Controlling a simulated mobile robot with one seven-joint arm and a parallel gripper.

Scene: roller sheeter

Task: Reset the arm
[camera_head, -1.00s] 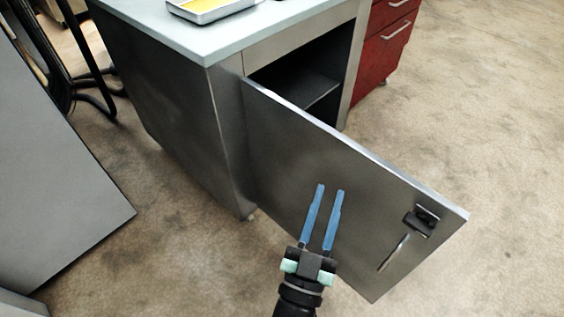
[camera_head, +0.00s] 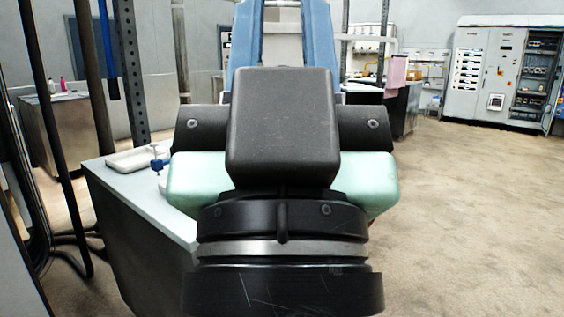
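My gripper (camera_head: 286,45) fills the middle of the head view, very close to the camera and pointing up. Its black body and pale green sides are in front. Its two blue fingers stand apart, with a clear gap between them. The fingertips are cut off by the top edge. I see nothing held in the visible part of the gap. The arm hides much of the grey cabinet (camera_head: 128,195) behind it, and the cabinet's door is not visible.
On the worktop are a pale tray (camera_head: 128,160) and a small blue item (camera_head: 157,163). Dark posts and cables stand at the left. A dark bench (camera_head: 402,105) and a large electrical cabinet (camera_head: 490,75) stand farther back. The floor (camera_head: 465,215) at the right is clear.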

